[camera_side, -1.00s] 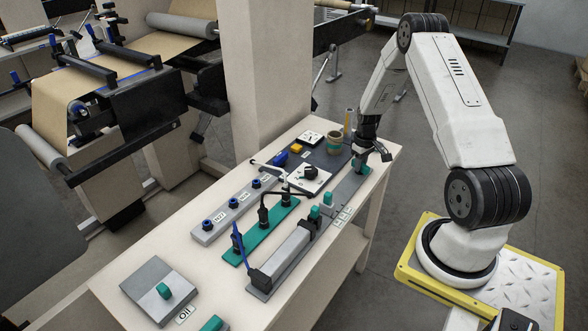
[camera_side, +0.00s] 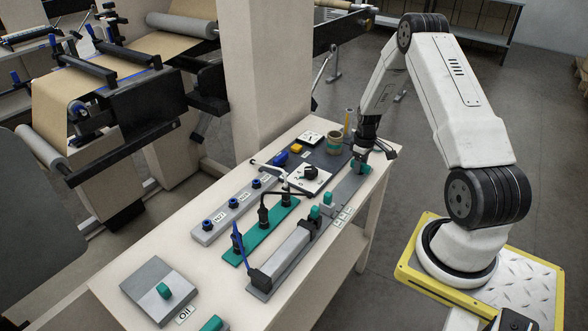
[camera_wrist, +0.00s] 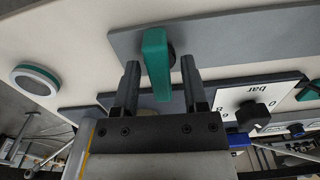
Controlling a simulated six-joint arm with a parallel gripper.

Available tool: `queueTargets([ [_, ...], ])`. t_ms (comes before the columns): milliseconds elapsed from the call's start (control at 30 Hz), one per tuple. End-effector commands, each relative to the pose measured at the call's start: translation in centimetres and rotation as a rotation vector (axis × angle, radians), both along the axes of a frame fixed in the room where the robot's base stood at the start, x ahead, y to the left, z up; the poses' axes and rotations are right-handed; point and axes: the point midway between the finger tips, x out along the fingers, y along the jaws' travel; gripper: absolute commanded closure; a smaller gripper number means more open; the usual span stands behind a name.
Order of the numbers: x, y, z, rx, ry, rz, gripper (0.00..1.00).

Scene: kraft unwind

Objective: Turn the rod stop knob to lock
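A teal lever knob (camera_wrist: 157,62) stands on a long grey plate (camera_wrist: 225,32) in the wrist view. My gripper (camera_wrist: 160,64) is open, with one dark finger on each side of the knob and a visible gap on both sides. In the side view my gripper (camera_side: 364,158) is low over the far right end of the table, and the teal knob (camera_side: 365,170) shows just below it. Its grey plate (camera_side: 347,188) lies along the table's right side. No marking for lock is readable beside this knob.
A white bar dial (camera_wrist: 258,108) with a black knob is close by. A roll (camera_side: 334,141) and a yellow block (camera_side: 296,146) stand behind. A teal-and-grey cylinder unit (camera_side: 285,255) and another teal knob (camera_side: 163,290) on a plate occupy the near table.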

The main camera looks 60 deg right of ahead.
Motion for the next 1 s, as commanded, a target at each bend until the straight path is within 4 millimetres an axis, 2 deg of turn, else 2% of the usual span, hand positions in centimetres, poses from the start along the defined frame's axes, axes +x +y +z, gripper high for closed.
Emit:
queueTargets([
  [467, 0.0, 0.0, 0.4, -0.001, -0.002, -0.001, 0.38],
  [667, 0.1, 0.0, 1.9, -0.002, -0.002, -0.001, 0.38],
  [1000, 0.0, 0.0, 5.9, -0.002, -0.002, -0.001, 0.38],
])
